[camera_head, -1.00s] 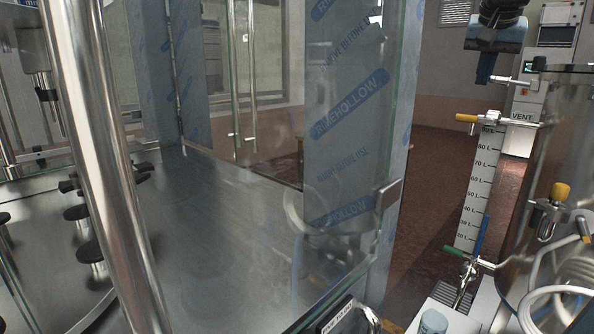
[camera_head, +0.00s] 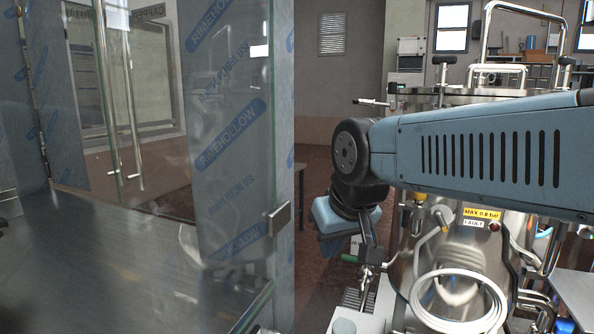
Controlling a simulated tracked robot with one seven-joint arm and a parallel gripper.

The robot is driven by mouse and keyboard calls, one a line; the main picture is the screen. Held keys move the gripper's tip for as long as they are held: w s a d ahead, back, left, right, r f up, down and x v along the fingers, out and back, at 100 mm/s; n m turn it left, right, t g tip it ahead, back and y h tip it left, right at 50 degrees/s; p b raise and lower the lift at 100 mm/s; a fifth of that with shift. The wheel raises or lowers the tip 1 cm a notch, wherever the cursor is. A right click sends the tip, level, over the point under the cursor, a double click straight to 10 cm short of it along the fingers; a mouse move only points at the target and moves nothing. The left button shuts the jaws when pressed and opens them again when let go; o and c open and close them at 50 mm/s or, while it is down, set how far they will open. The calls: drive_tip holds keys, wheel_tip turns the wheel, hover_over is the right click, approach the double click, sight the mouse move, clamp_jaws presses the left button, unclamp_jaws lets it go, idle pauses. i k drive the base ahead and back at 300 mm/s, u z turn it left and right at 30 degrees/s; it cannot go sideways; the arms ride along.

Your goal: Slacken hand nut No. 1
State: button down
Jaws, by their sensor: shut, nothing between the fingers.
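My gripper (camera_head: 369,241) points down in front of the left side of a steel vessel (camera_head: 455,240). Its fingers are shut with nothing between them, near a green-handled valve (camera_head: 352,259). Black-topped knobs stand at the vessel's lid rim, one at the left (camera_head: 443,61) and one at the right (camera_head: 567,62); they may be hand nuts. No number is readable on either, so I cannot tell which is No. 1. My blue arm crosses in front of the vessel and hides much of its upper wall. The gripper is below and left of the knobs, apart from them.
A coiled white hose (camera_head: 460,305) hangs low on the vessel. A tall steel hoop (camera_head: 522,15) rises above the lid. Some floor shows between post and vessel.

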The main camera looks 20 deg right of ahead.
sight(444, 61)
drive_tip(key=u, duration=1.45)
drive_tip(key=i, duration=0.05)
drive_tip(key=z, duration=2.55)
